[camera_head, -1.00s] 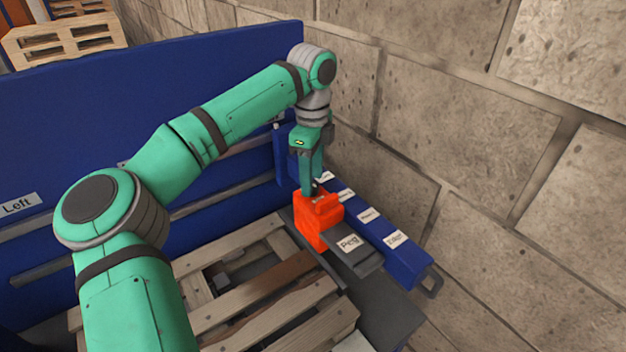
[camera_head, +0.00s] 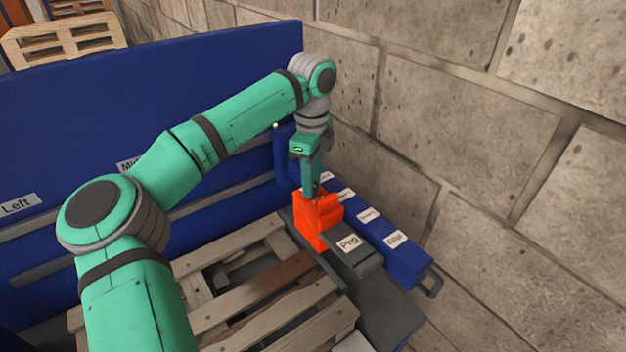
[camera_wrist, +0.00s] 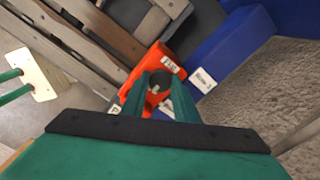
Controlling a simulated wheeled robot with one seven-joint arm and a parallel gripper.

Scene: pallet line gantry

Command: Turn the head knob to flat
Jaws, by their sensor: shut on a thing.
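The orange-red head (camera_head: 314,226) sits on a dark grey bar next to the "Peg" label (camera_head: 349,243). My gripper (camera_head: 312,194) points down onto its top. In the wrist view, my gripper (camera_wrist: 160,90) has its two green fingers shut around a small dark round knob (camera_wrist: 159,82) on the orange head (camera_wrist: 143,66). A white label with short text (camera_wrist: 169,64) lies beside the knob on the head. The knob's exact setting is too small to tell. In the head view my fingers hide the knob.
A blue bar (camera_head: 412,266) with several white labels runs along the wall side. A slatted wooden pallet (camera_head: 268,317) lies to the left. A blue panel (camera_head: 80,110) stands behind my arm, and a stone block wall (camera_head: 470,150) closes the right.

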